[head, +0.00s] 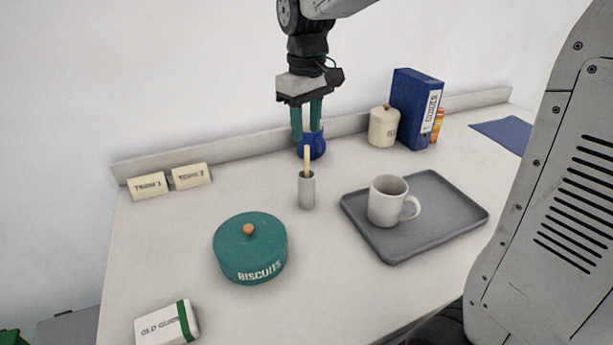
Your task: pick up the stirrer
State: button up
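The stirrer (307,158) looks like a thin pale stick standing upright in a small grey cup (307,191) near the middle of the table. Its lower part is hidden inside the cup. My gripper (306,134) points down with its two teal fingers apart and nothing visibly held between them. The fingertips appear just above the stirrer's top in the head view. I cannot tell how far in front of or behind it they are.
A blue round object (318,146) sits behind the stirrer. A teal biscuit tin (250,258) stands front left; a grey tray (442,218) with a white mug (386,203) lies right. A cream jar (383,128) and blue binder (414,104) stand at the back.

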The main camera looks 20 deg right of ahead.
aim_at(307, 146)
notch_tip(307, 146, down, 7)
jog(key=shift+f, duration=0.2)
jog(key=shift+c, duration=0.2)
grip_shut()
